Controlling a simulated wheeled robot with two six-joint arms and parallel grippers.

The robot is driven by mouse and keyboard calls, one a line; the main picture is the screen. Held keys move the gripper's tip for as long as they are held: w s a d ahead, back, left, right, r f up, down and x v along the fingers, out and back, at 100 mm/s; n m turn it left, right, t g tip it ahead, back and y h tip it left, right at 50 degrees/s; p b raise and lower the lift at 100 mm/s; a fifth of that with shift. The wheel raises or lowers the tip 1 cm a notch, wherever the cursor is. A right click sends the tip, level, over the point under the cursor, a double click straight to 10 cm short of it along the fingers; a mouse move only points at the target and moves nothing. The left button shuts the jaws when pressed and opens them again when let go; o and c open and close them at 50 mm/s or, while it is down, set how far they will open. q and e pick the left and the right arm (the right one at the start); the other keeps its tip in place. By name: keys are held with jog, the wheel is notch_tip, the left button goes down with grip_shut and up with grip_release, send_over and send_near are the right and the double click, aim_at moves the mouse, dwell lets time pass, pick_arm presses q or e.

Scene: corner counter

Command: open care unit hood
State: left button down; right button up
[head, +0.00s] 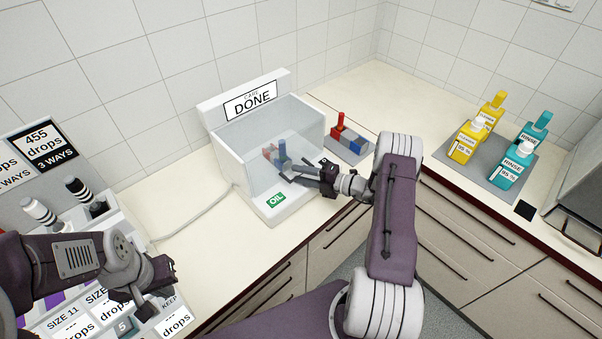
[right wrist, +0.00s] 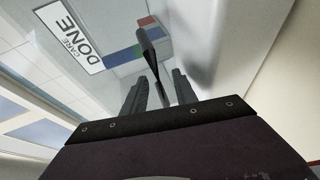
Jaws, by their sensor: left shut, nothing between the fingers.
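The care unit (head: 262,206) is a white box on the counter with a sign reading "CARE DONE" at its back and a green "OIL" label in front. Its clear hood (head: 255,130) appears down over red, grey and blue parts (head: 276,153) inside. My right gripper (head: 288,172) is at the hood's front. In the right wrist view its fingers (right wrist: 160,92) stand apart, with a dark bar (right wrist: 150,50), perhaps the hood's handle, reaching between them; contact is unclear. The sign (right wrist: 68,35) also shows there. My left gripper (head: 142,297) is shut and empty at the lower left, away from the unit.
A grey tray with red and blue parts (head: 349,139) stands right of the unit. Yellow and teal bottles (head: 494,140) stand on a grey mat further right. A labelled rack with vials (head: 70,205) is at left, by my left arm. A cable (head: 195,222) crosses the counter.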

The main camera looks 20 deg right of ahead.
grip_shut()
dwell(1.4)
